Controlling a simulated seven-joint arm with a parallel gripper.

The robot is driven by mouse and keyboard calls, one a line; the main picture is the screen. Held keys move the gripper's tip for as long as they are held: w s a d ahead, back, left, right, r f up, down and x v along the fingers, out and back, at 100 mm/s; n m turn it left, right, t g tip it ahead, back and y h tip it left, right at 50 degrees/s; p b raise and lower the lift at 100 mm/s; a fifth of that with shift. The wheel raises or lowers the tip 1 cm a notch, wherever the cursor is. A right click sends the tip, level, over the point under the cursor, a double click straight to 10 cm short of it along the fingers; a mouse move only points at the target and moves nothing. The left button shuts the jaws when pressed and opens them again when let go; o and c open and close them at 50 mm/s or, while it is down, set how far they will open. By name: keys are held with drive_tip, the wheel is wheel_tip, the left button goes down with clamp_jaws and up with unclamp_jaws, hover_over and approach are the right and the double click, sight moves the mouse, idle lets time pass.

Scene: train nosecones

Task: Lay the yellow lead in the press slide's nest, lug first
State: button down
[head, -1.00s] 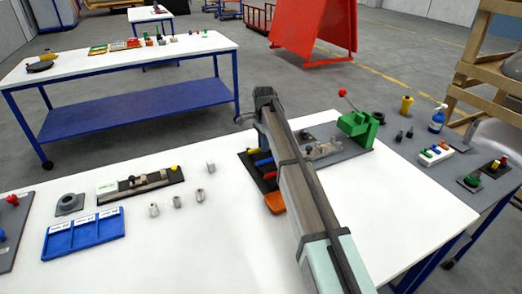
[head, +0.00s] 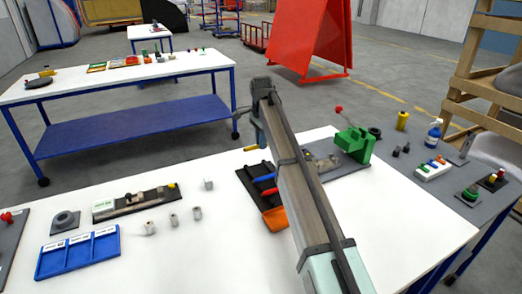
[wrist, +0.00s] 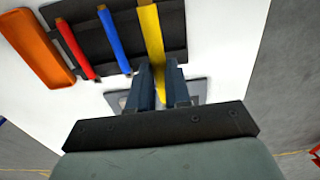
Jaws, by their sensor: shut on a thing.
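My gripper (wrist: 159,86) is shut on the yellow lead (wrist: 151,35). The lead runs away from the fingers across the black rack in the wrist view and looks wider than the other leads, as if raised above the rack. One yellow end (head: 251,148) shows left of my arm in the head view. The lug cannot be made out. The press, with a green body (head: 355,145) and a red-knobbed lever, stands right of my arm on a grey plate. Its slide (head: 322,164) is partly behind my arm, and the nest is not clear.
The black rack (wrist: 88,38) holds a red lead (wrist: 75,48) and a blue lead (wrist: 114,40). An orange tray (wrist: 35,48) lies beside it. A blue bin (head: 78,255), small grey parts and a fixture (head: 135,203) stand left. The white tabletop in front is clear.

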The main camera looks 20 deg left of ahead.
drive_tip(key=w+d+r, duration=0.1)
drive_tip(key=w+d, duration=0.3)
drive_tip(key=d, duration=0.7)
drive_tip(key=w+d+r, duration=0.1)
drive_tip(key=w+d, duration=0.3)
drive_tip(key=d, duration=0.8)
drive_tip(key=shift+w+r, duration=0.35)
drive_tip(key=shift+w, duration=0.05)
drive_tip(key=shift+f, duration=0.15)
drive_tip(key=shift+f, duration=3.6)
drive_tip(key=shift+w+d+f, duration=0.15)
drive_tip(key=shift+w+d, duration=0.35)
drive_tip(key=shift+w, duration=0.05)
drive_tip(key=shift+f, duration=0.8)
drive_tip(key=shift+f, duration=0.25)
